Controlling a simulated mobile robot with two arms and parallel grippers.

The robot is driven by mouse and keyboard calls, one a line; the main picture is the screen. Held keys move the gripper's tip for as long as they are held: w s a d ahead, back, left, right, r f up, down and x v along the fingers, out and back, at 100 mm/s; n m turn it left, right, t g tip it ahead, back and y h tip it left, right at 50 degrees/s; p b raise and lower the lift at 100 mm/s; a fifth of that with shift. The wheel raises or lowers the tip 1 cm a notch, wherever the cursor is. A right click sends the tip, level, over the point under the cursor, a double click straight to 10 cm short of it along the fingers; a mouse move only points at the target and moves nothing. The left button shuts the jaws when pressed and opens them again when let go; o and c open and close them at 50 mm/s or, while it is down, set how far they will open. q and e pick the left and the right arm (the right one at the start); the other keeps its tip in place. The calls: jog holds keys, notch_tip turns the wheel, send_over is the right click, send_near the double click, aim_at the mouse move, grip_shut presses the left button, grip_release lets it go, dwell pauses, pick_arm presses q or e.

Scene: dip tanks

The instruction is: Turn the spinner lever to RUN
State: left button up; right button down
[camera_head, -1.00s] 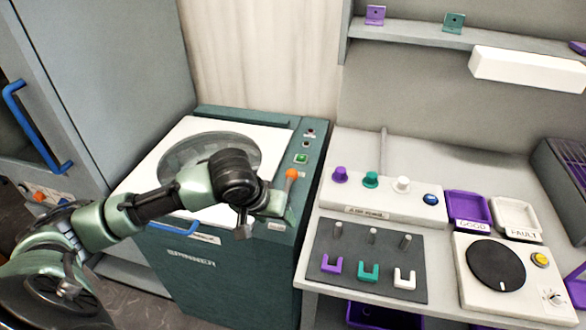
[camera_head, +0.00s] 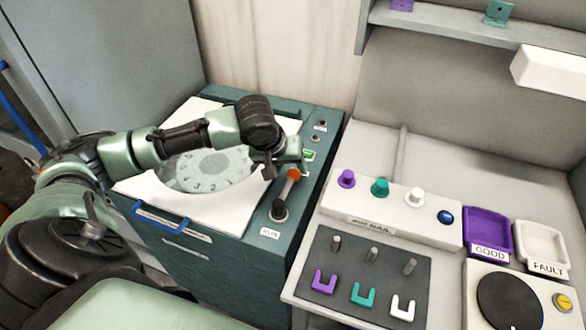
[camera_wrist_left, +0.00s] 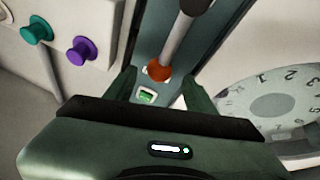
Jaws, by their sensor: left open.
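The spinner (camera_head: 215,215) is a dark green cabinet with a white top and a round lid window. Its lever (camera_head: 286,192) has a black pivot, a metal shaft and an orange knob (camera_head: 293,174). The knob points toward the back, away from the RUN label (camera_head: 270,233) near the front. My left gripper (camera_head: 287,166) is open, at the knob end of the lever. In the left wrist view, the knob (camera_wrist_left: 158,73) shows between the spread fingers (camera_wrist_left: 160,88); I cannot tell whether they touch it. My right gripper is out of view.
A green-lit button (camera_head: 309,155) sits just behind the knob. The blue lid handle (camera_head: 160,215) is at the spinner's front. To the right, a bench holds a panel with coloured knobs (camera_head: 390,212), a dark peg board (camera_head: 340,255) and GOOD (camera_head: 487,234) and FAULT (camera_head: 541,247) trays.

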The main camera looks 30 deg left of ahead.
aim_at(292, 171)
pick_arm(q)
jog(key=x, duration=0.2)
jog(key=shift+w+f, duration=0.2)
jog(key=shift+f, duration=0.1)
jog(key=shift+w+f, duration=0.3)
jog(key=shift+f, duration=0.25)
jog(key=c, duration=1.1)
grip_shut()
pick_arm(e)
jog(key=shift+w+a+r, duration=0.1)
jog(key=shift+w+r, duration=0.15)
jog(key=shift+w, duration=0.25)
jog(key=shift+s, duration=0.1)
pick_arm(q)
jog(key=shift+r, duration=0.15)
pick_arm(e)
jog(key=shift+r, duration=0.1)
